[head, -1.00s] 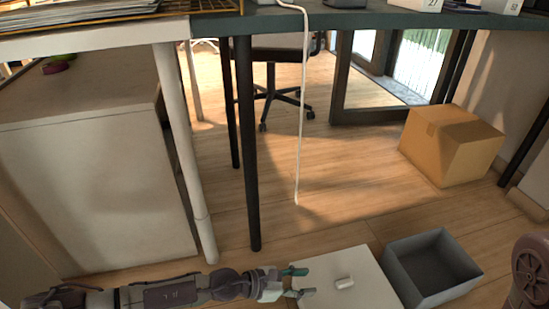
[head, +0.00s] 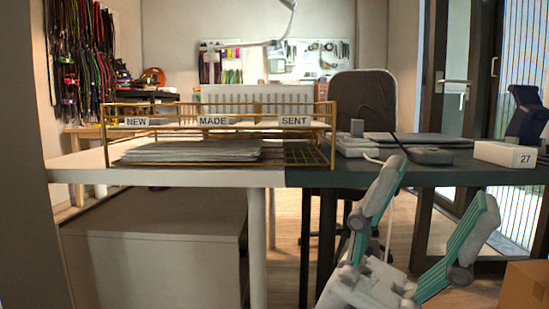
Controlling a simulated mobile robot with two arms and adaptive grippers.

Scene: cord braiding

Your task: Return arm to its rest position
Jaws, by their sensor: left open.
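My left gripper (head: 441,184) stands large in the lower right of the head view, in front of the desk's dark section. Its two grey fingers with teal inner pads point up and are spread wide apart. Nothing is between them. The finger on the left overlaps the desk's front edge in the picture. Most of the arm behind the gripper is out of the frame. My right gripper is not in view.
The desk (head: 200,177) spans the middle. On it stand a gold wire tray (head: 220,110) labelled NEW, MADE and SENT, and a white box (head: 506,155) marked 27. A white cabinet (head: 160,250) is below left; a dark chair (head: 362,100) stands behind; a cardboard box (head: 525,285) is lower right.

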